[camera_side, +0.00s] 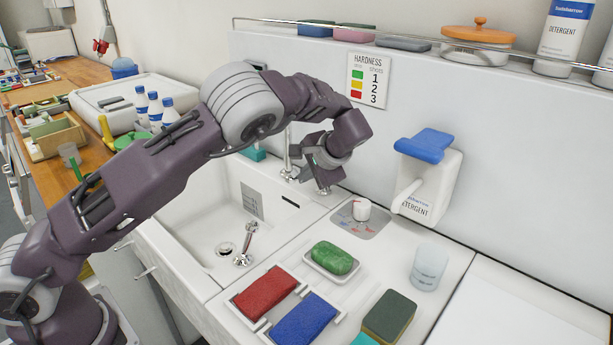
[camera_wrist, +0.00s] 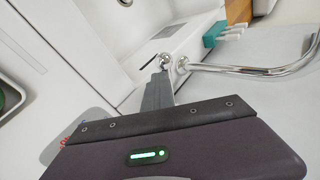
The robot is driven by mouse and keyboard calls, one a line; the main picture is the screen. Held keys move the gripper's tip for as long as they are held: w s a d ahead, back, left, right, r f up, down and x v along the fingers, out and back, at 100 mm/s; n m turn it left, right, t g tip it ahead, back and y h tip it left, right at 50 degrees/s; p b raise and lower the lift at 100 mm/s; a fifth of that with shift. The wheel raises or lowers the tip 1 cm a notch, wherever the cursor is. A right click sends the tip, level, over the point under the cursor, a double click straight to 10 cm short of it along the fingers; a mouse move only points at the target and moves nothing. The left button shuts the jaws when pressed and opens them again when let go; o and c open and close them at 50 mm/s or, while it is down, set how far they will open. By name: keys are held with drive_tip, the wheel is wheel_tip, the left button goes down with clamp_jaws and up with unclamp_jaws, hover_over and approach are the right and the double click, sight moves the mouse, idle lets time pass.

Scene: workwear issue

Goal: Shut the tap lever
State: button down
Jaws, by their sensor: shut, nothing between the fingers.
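The chrome tap (camera_side: 288,172) stands at the back edge of the white sink, partly hidden by my wrist. In the wrist view its curved spout (camera_wrist: 270,72) runs to the right. A small round chrome piece (camera_wrist: 165,59), perhaps part of the lever, shows just beyond my fingertips; I cannot make out the lever's position. My gripper (camera_side: 324,188) is low over the back of the sink top, just right of the tap. Its fingers (camera_wrist: 158,80) are together and empty, with the tips close to the chrome piece; I cannot tell whether they touch.
The sink basin (camera_side: 205,215) holds a chrome fitting (camera_side: 245,243). A white-capped jar (camera_side: 361,209), green soap (camera_side: 332,258), red sponge (camera_side: 265,291), blue sponge (camera_side: 305,318) and cup (camera_side: 428,268) stand on the counter. A detergent dispenser (camera_side: 428,180) hangs on the wall at right.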

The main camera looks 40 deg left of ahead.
drive_tip(key=v, duration=0.9)
drive_tip(key=s+a+r+n+h, duration=0.15)
drive_tip(key=s+r+h, duration=0.35)
drive_tip(key=s, duration=0.5)
drive_tip(key=s+r+n+h, duration=0.2)
drive_tip(key=s+r, duration=0.4)
drive_tip(key=s, duration=0.5)
drive_tip(key=s+d+f+t, duration=0.1)
drive_tip(key=s, duration=0.6)
drive_tip(key=s+d+f+t+h, duration=0.1)
drive_tip(key=s+f+t, duration=0.1)
drive_tip(key=s, duration=0.6)
drive_tip(key=shift+s+d, duration=0.35)
drive_tip(key=shift+d, duration=0.05)
